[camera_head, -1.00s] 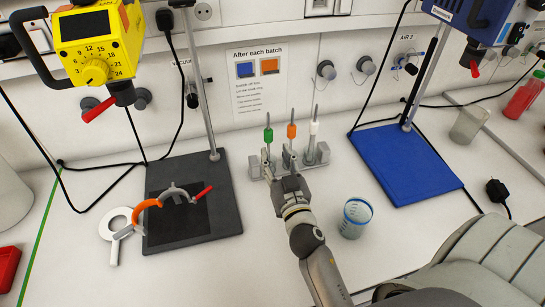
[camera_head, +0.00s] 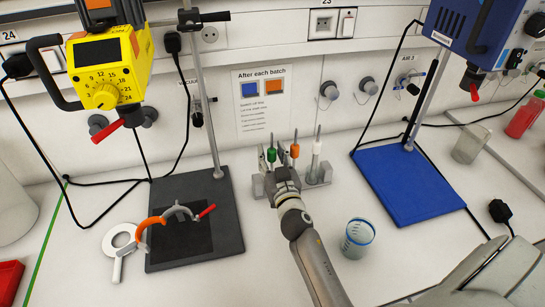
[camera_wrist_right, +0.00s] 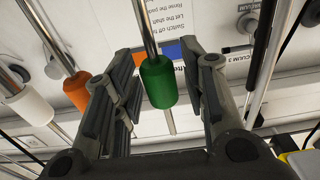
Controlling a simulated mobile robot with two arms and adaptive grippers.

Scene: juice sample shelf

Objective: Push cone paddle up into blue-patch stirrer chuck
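Three paddles stand in a grey rack (camera_head: 318,183): one with a green collar (camera_head: 271,154), one with an orange collar (camera_head: 294,151) and one with a white collar (camera_head: 316,148). Their lower ends are hidden, so I cannot tell which has the cone. My right gripper (camera_head: 270,162) is at the green one. In the right wrist view the open fingers (camera_wrist_right: 160,95) stand either side of the green collar (camera_wrist_right: 157,83), with gaps visible. A blue stirrer (camera_head: 483,32) is at the upper right; no blue patch is distinguishable on it. My left gripper is out of view.
A yellow stirrer (camera_head: 106,70) with an orange patch hangs at the upper left above a dark base plate (camera_head: 222,232). A blue base plate (camera_head: 405,185) lies right of the rack. A beaker (camera_head: 357,239) stands right of my forearm. A clamp and white ring (camera_head: 119,241) lie at left.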

